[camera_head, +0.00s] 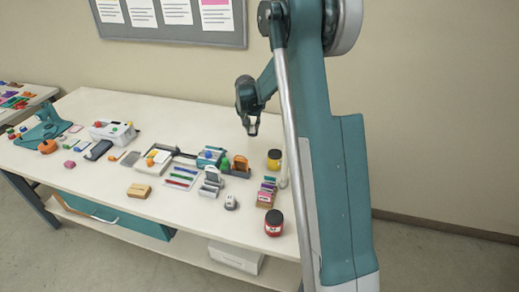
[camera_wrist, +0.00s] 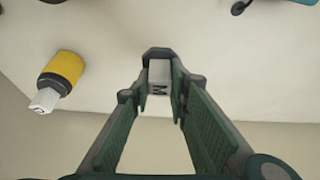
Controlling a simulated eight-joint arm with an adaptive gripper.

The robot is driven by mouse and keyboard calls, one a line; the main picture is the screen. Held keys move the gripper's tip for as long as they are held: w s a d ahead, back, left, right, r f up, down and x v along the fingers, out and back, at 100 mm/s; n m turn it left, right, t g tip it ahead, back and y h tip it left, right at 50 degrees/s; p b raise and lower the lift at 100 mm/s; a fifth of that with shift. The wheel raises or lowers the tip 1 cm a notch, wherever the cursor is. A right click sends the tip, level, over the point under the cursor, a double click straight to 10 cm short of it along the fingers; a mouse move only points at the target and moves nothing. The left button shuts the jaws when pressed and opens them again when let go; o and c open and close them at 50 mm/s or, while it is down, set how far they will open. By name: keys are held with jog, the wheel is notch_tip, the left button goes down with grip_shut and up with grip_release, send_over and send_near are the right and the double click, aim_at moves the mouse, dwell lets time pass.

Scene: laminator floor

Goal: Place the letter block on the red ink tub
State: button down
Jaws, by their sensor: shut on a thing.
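My gripper (camera_wrist: 160,95) is shut on a white letter block (camera_wrist: 159,76) marked with a dark M, held between the fingertips in the wrist view. In the head view my gripper (camera_head: 250,128) is above the back of the table, and the block cannot be made out there. The red ink tub (camera_head: 274,228), with a dark lid, stands near the table's front right edge, in front of and below my gripper. It does not show clearly in the wrist view.
A yellow tub (camera_head: 274,159) stands behind the red one; in the wrist view the yellow tub (camera_wrist: 66,68) has a white marked piece (camera_wrist: 45,100) at its dark end. Stacked colored pads (camera_head: 266,193) and a small white item (camera_head: 231,202) are near the red tub.

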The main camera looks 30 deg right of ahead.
jog(key=shift+s, duration=0.1)
jog(key=shift+s+a+r, duration=0.3)
jog(key=shift+s+a, duration=0.1)
jog(key=shift+s, duration=0.1)
jog(key=s+a+r+m+g+h+p, duration=0.1)
jog(key=s+a+r+m, duration=0.3)
jog(key=s, duration=0.6)
jog(key=s+a+r+m+g+p, duration=0.15)
jog(key=s+a, duration=0.35)
jog(key=s, duration=0.5)
notch_tip(320, 180, up, 3)
jog(key=m+g+p, duration=0.1)
jog(key=m+p, duration=0.1)
jog(key=m, duration=0.3)
send_over(279, 214)
jog(key=a, duration=0.2)
jog(key=shift+r+n+h, duration=0.1)
jog(key=shift+n+h, duration=0.15)
jog(key=shift+h, duration=0.05)
jog(key=shift+f+b, duration=0.45)
jog(key=shift+f, duration=2.65)
jog(key=shift+f, duration=1.9)
